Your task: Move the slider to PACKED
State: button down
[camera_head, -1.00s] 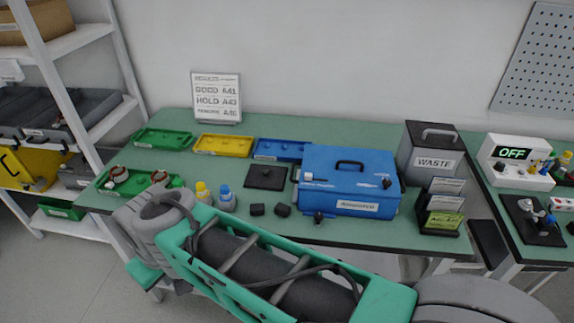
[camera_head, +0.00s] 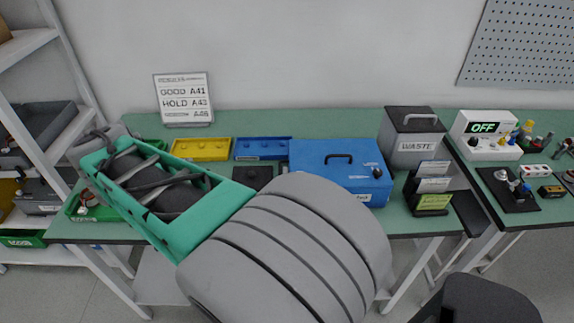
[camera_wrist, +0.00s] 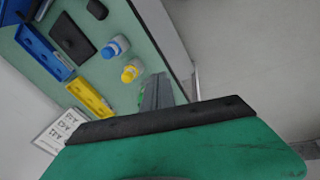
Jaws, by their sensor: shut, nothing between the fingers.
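The blue box (camera_head: 315,165) stands on the green-topped bench, with a handle on its lid and a white label low on its front. A small dark knob (camera_head: 377,173) shows at its right side. I cannot tell whether this is the slider, and I cannot read PACKED on it for certain. My arm hides the box's lower left front. In the wrist view, my gripper (camera_wrist: 157,88) is shut and empty, pointing over the bench near the capped bottles (camera_wrist: 128,72). In the head view I cannot make out the fingers.
A yellow tray (camera_head: 202,149) and a blue tray (camera_head: 262,148) lie at the back, with a dark pad (camera_head: 253,176) in front. The grey waste bin (camera_head: 411,138) and a card holder (camera_head: 431,190) stand right of the box. A device reading OFF (camera_head: 485,135) stands farther right.

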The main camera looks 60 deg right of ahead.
jog(key=s+d+r+n+g+p, duration=0.1)
jog(key=s+d, duration=0.4)
jog(key=d, duration=0.8)
jog(key=s+d+r+n+g+p, duration=0.2)
jog(key=s+d+g, duration=0.2)
jog(key=d, duration=0.9)
jog(key=shift+s+d+n+g+p, duration=0.2)
jog(key=shift+s+n+g+p, duration=0.15)
jog(key=shift+s, duration=0.2)
jog(key=s+d+f+b, duration=0.2)
jog(key=s+f, duration=0.4)
jog(key=f, duration=0.3)
jog(key=shift+s+d+f, duration=0.15)
jog(key=shift+s+d, duration=0.25)
jog(key=shift+d, duration=0.3)
